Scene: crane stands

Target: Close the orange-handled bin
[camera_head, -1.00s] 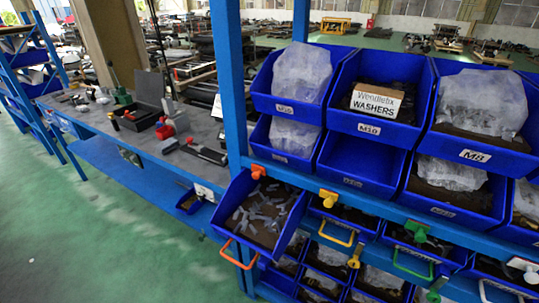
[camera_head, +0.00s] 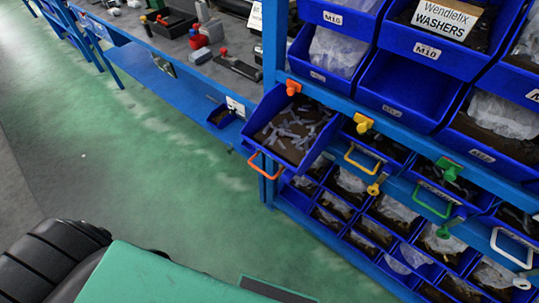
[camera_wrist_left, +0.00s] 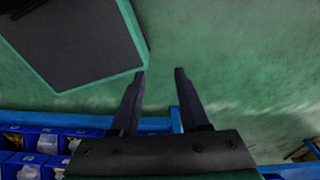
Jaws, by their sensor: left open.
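The orange-handled bin (camera_head: 262,112) is a blue bin pulled out and tilted from the rack, left of the other handled bins in the head view. Small pale parts lie in it on a brown bottom. Its orange handle (camera_head: 263,166) hangs at the front edge, and an orange latch (camera_head: 292,87) sits on the beam above. My left gripper (camera_wrist_left: 160,72) shows only in the left wrist view, open and empty over green floor, apart from any bin. My right gripper is not in view.
The blue rack holds bins with yellow (camera_head: 362,157), green (camera_head: 433,200) and white (camera_head: 512,247) handles to the right. A workbench (camera_head: 180,50) with tools stands behind at left. Green floor (camera_head: 170,160) is open before the rack. Blue bins (camera_wrist_left: 48,143) show at the wrist view's lower left.

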